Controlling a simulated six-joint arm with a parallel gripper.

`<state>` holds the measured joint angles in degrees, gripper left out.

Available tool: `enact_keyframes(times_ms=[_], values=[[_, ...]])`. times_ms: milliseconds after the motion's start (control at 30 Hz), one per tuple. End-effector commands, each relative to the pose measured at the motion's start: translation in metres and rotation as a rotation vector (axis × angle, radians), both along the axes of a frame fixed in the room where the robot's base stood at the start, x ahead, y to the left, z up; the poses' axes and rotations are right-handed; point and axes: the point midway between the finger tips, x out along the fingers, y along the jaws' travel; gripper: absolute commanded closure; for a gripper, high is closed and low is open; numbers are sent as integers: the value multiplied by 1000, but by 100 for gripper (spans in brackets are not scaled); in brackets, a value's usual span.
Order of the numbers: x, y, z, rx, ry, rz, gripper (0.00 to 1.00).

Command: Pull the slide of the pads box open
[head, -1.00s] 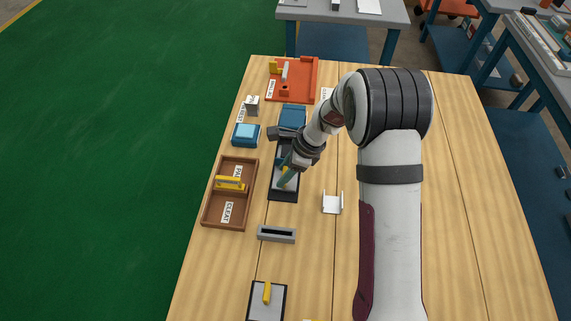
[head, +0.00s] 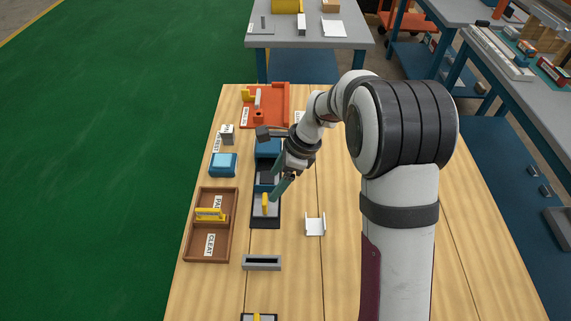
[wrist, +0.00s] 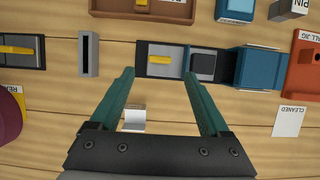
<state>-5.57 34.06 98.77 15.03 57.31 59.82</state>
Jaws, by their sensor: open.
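A blue box (head: 268,148) stands on the wooden table, with a dark tray running out from it towards the near side. A dark block (head: 267,177) shows in the tray between the box and a grey plate (head: 259,212) with a yellow handle (head: 265,202). In the wrist view the blue box (wrist: 260,68), dark block (wrist: 203,66) and yellow handle (wrist: 158,59) lie in a row. My gripper (head: 277,190) is open and empty, by the plate. In the wrist view its teal fingertips (wrist: 158,74) are apart on either side of the handle, which shows between and beyond them. Contact cannot be told.
A brown divided tray (head: 232,226) with a yellow-handled piece is on the left. A grey slotted block (head: 262,263) lies nearer, a white bracket (head: 315,224) to the right. A light-blue-topped box (head: 223,164) and red jig (head: 279,104) stand farther back. Bare wood lies right of the bracket.

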Motion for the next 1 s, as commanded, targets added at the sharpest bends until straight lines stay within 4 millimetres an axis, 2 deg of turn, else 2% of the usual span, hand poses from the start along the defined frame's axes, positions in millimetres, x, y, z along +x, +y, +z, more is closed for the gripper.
enact_keyframes(times_ms=[100,300,800,867,900,967,1000], values=[[1,-13,32,0,-6,-2,20],[0,-26,62,0,-2,0,20],[-1,-27,66,-1,-2,6,20],[-12,-30,75,-9,-20,45,20],[-28,-34,86,-22,-43,104,20],[-65,-43,105,-51,-94,239,20],[-97,-51,116,-73,-128,350,20]])
